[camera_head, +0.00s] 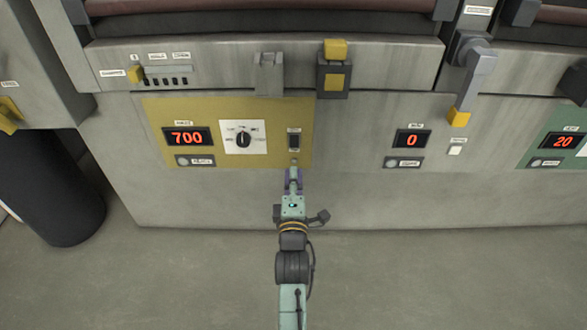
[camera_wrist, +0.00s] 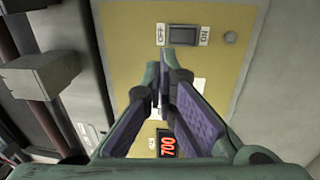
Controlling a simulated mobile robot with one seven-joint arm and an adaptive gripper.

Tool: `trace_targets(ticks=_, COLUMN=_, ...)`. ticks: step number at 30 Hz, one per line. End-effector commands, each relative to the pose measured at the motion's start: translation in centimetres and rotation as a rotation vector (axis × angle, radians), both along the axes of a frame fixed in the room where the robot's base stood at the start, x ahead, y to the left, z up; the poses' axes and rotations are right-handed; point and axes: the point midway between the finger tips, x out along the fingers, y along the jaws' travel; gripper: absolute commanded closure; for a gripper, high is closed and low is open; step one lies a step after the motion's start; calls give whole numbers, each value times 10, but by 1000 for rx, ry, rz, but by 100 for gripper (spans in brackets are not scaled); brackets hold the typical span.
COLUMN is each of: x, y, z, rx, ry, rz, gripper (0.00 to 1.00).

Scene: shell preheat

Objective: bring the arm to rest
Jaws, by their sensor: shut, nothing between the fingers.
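My arm reaches forward from the bottom of the head view towards a grey machine front. My gripper (camera_head: 294,172) is at the lower edge of the yellow panel (camera_head: 220,103), just below a dark rocker switch (camera_head: 294,141). In the wrist view my gripper (camera_wrist: 166,62) has its purple-padded fingers brought together at the tips, with nothing between them. The switch (camera_wrist: 183,34) shows just beyond the fingertips, beside an "ON" label. I cannot tell whether the fingertips touch the panel. The fingers partly hide the dial (camera_head: 243,139) in the wrist view.
The panel's red display (camera_head: 187,138) reads 700. A second display (camera_head: 411,139) reads 0 and a third (camera_head: 563,141) reads 20. A grey latch (camera_head: 269,73) and a yellow-tipped lever (camera_head: 470,80) jut from the machine. A black cylinder (camera_head: 50,190) stands left. The floor in front is clear.

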Motion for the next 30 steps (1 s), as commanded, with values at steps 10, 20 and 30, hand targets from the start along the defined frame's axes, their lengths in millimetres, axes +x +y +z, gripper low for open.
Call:
trace_targets(ticks=10, x=-4, y=0, z=1, rx=0, ry=0, rz=0, gripper=100)
trace_targets(ticks=20, x=-2, y=8, z=10, rx=20, ry=-18, rz=18, gripper=100)
trace_targets(ticks=30, x=-16, y=149, z=171, rx=463, ry=-275, rz=410, gripper=100)
